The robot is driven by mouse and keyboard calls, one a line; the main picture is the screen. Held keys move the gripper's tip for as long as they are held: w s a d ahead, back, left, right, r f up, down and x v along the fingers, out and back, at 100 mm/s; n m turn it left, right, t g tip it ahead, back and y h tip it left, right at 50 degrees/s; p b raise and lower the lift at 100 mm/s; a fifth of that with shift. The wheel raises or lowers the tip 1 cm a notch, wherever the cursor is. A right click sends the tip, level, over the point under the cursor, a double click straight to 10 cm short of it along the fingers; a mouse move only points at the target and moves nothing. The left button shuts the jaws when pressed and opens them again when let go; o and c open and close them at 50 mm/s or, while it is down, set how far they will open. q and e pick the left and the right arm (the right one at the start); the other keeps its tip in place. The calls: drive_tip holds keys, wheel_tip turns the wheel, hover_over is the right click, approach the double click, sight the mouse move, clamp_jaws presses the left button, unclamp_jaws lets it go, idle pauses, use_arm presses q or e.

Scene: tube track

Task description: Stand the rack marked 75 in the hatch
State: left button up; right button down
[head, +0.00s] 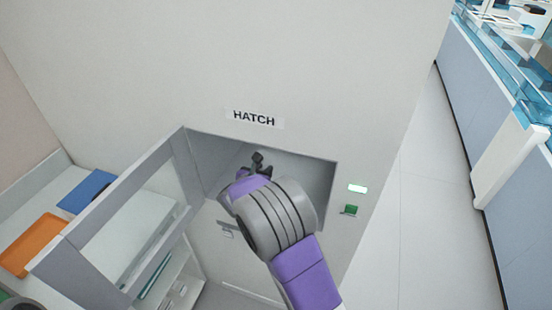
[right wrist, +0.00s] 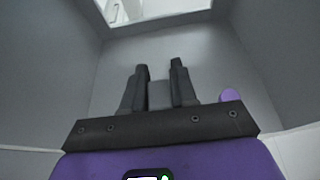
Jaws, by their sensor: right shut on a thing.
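The hatch (head: 318,185) is a recessed opening in the pale wall, under a sign reading HATCH. Its framed door (head: 85,222) stands open to the left. My right gripper (head: 258,163) reaches into the opening. In the right wrist view its two dark fingers (right wrist: 161,75) are shut on a plain grey block (right wrist: 160,96), seen low between them. I cannot tell whether this block is the rack marked 75. No number shows on it, and my wrist and fingers hide much of the area.
A blue mat (head: 87,191) and an orange mat (head: 34,244) lie on the left bench, beyond the open door. Clear floor (head: 425,190) lies at right, before another bench.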

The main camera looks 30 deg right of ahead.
drive_tip(key=r+p+x, duration=0.1)
drive_tip(key=x, duration=1.1)
drive_tip(key=shift+w+d, duration=0.45)
drive_tip(key=shift+d, duration=0.1)
drive_tip(key=shift+r, duration=0.1)
drive_tip(key=c, duration=0.9)
unclamp_jaws()
drive_tip(key=v, duration=1.2)
